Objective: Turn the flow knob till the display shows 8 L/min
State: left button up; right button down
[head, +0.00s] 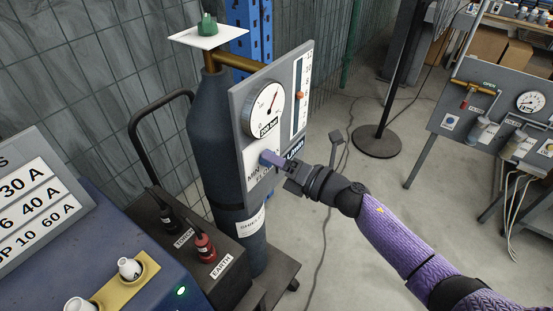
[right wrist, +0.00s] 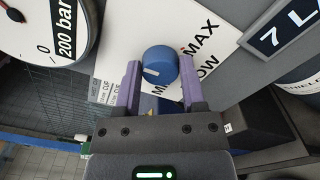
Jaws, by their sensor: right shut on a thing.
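The flow knob (right wrist: 158,62) is a round blue knob with a white pointer mark, on a white plate lettered MIN, MAX and FLOW. My right gripper (right wrist: 160,85) has its purple fingers on either side of the knob and is shut on it. In the head view the right gripper (head: 271,159) reaches the panel from the right and mostly hides the knob. The dark blue display (right wrist: 285,28) shows "7 L", with the rest cut off; in the head view the display (head: 294,149) is partly covered by my gripper. My left gripper is not in view.
The grey panel (head: 236,120) also carries a round gauge (head: 265,107) and a vertical scale (head: 300,95) with an orange marker. A dark gas cylinder (head: 207,130) stands behind it on a cart. A blue machine (head: 90,250) is at the lower left.

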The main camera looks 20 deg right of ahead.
jog(key=shift+c, duration=0.9)
grip_release()
jog(key=v, duration=1)
